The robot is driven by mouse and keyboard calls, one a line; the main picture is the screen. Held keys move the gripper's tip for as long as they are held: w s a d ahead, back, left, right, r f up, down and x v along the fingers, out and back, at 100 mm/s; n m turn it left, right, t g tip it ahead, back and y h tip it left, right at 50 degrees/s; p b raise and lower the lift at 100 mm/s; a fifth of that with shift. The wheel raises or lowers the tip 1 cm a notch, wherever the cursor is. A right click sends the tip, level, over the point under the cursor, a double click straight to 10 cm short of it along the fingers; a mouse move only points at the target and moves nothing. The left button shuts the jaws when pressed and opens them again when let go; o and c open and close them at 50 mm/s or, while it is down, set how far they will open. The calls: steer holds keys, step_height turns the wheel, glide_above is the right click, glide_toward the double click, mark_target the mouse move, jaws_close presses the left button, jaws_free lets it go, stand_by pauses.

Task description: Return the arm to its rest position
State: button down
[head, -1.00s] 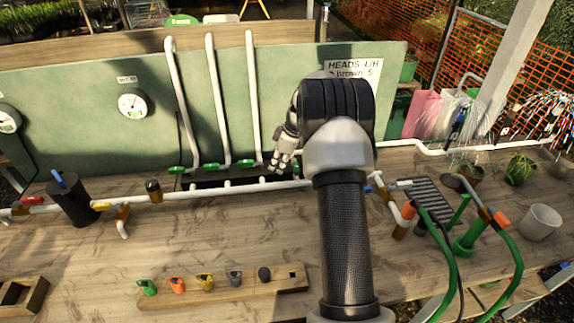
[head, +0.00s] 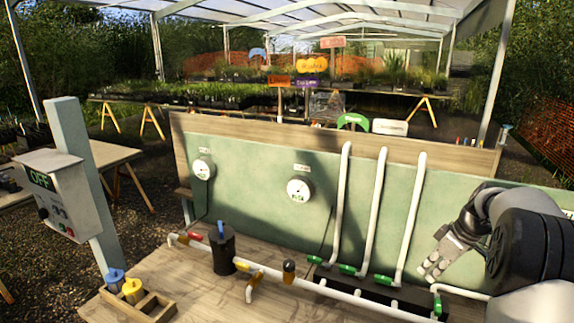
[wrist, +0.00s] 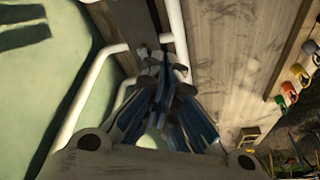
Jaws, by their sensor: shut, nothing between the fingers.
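My gripper (head: 432,268) is at the right of the head view, in front of the green panel (head: 330,225) and just right of the rightmost upright white pipe (head: 408,225). It is shut and holds nothing. In the wrist view my gripper (wrist: 165,90) shows its dark fingers together, with white pipes beside and beyond them. My arm comes in from the right edge of the head view, and most of it is cut off.
Below my gripper is a black block (head: 350,283) with green valves. A white pipe runs along the bench (head: 200,285). A black pot (head: 223,250), a wooden tray (head: 150,308) and a control box (head: 58,190) stand further left.

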steer(key=s+a+r+m+h, duration=0.1)
steer(key=s+a+r, duration=0.4)
steer(key=a+r, duration=0.3)
steer(key=s+a+r+m, duration=0.2)
steer(key=s+a+r, duration=0.35)
steer(key=a, duration=0.45)
steer(key=s+a+f+m, duration=0.1)
steer(key=s+a, duration=0.2)
steer(key=s, duration=0.4)
steer(key=s+a+f+m+t, duration=0.1)
steer(key=s+a, duration=0.3)
steer(key=s, duration=0.3)
steer(key=s+a+f+m+h, duration=0.1)
steer(key=s+a, duration=0.3)
steer(key=s, duration=0.3)
steer(key=shift+s, duration=0.15)
